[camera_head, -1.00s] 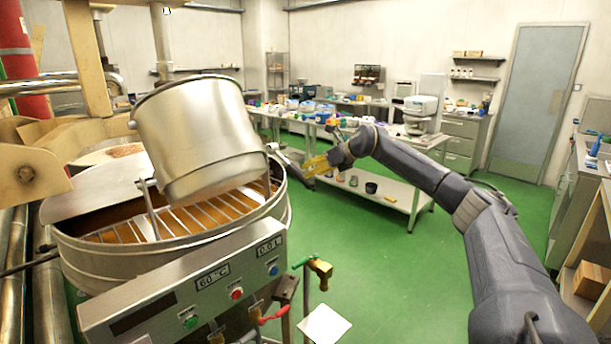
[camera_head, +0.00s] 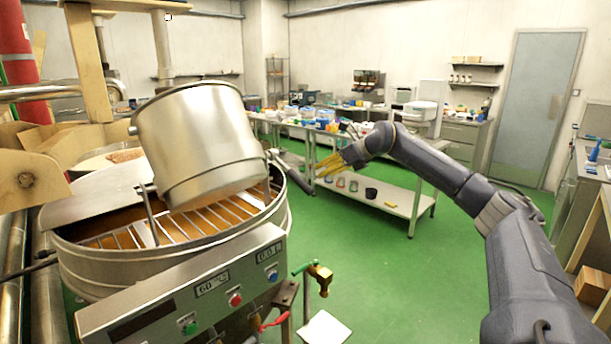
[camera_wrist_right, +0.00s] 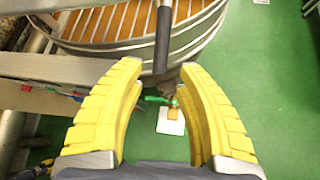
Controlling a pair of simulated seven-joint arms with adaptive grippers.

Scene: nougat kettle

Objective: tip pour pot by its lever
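The pour pot (camera_head: 200,140) is a large silver metal bucket. It hangs tilted above the round kettle (camera_head: 85,268), whose grid lies over brown contents. Its dark lever (camera_head: 293,178) sticks out from the pot's right side, down and to the right; in the right wrist view the lever (camera_wrist_right: 163,38) is a dark bar. My right gripper (camera_head: 328,168) has yellow fingers, open, beside the lever's outer end. In the right wrist view the open fingers (camera_wrist_right: 160,66) are apart and the lever end shows between the tips; I see no contact. My left gripper is not in view.
A control panel (camera_head: 190,290) with buttons and displays fronts the kettle. A brass tap (camera_head: 320,275) and a white plate (camera_head: 326,328) are below it. The green floor at centre right is clear.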

